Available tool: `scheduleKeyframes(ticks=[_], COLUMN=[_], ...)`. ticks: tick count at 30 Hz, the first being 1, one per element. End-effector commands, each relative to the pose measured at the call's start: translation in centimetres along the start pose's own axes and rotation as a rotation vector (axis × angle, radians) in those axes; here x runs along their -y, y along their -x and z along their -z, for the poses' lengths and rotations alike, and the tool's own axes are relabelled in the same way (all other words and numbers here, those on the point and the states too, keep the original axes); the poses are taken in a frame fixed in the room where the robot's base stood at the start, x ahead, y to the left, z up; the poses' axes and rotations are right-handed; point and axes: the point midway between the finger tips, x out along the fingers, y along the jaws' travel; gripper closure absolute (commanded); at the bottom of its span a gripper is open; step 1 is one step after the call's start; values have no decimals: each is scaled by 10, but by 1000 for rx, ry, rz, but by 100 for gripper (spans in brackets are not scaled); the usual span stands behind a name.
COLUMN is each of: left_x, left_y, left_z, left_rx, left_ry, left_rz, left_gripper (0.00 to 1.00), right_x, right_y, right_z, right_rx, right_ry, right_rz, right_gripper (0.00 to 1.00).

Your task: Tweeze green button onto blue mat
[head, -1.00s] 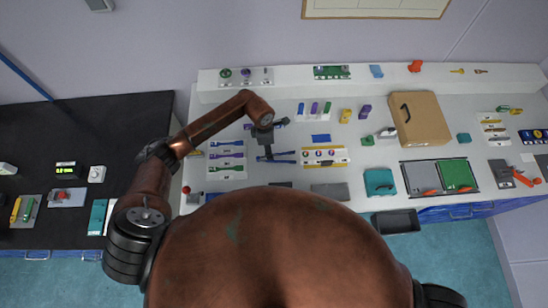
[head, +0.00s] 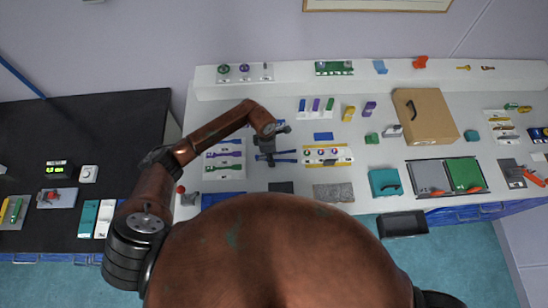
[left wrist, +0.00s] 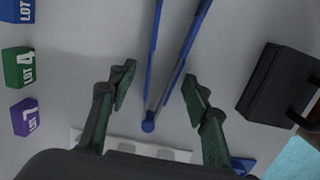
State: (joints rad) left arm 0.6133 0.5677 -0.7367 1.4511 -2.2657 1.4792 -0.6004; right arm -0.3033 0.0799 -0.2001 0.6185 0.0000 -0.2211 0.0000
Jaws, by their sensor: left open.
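My left gripper (head: 266,155) is over the near middle of the white bench. In the left wrist view its fingers (left wrist: 157,88) are open, one on each side of the blue tweezers (left wrist: 150,122), and do not grip them. The tweezers (head: 285,156) lie flat on the bench, with their joined end between the fingers in the wrist view. A white-and-yellow tray (head: 345,159) with several small round buttons lies to their right; I cannot tell which button is green. The blue mat (head: 323,136) lies just behind that tray, with nothing visible on it. My right gripper is not in view.
A cardboard box (head: 423,115), a teal box (head: 385,182) and a grey-and-green pad pair (head: 463,174) are to the right. Lot blocks (left wrist: 20,67) stand at left in the wrist view.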

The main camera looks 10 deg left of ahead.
Motion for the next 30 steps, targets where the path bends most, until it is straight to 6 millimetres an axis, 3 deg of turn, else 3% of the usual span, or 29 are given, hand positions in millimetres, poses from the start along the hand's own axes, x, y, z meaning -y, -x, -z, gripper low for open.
scheduleKeyframes(ticks=[2,13,20,30], left_x=[0,0,0,-1], left_y=[1,0,1,46], left_z=[0,0,0,-5], left_rx=[0,0,0,0], left_ry=[0,0,0,-1], left_rz=[0,0,0,-3], left_gripper=[55,80,80,80], right_x=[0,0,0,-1], right_y=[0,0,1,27], right_z=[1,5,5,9], right_rx=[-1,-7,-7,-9], right_ry=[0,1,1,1], right_rz=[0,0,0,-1], right_gripper=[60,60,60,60])
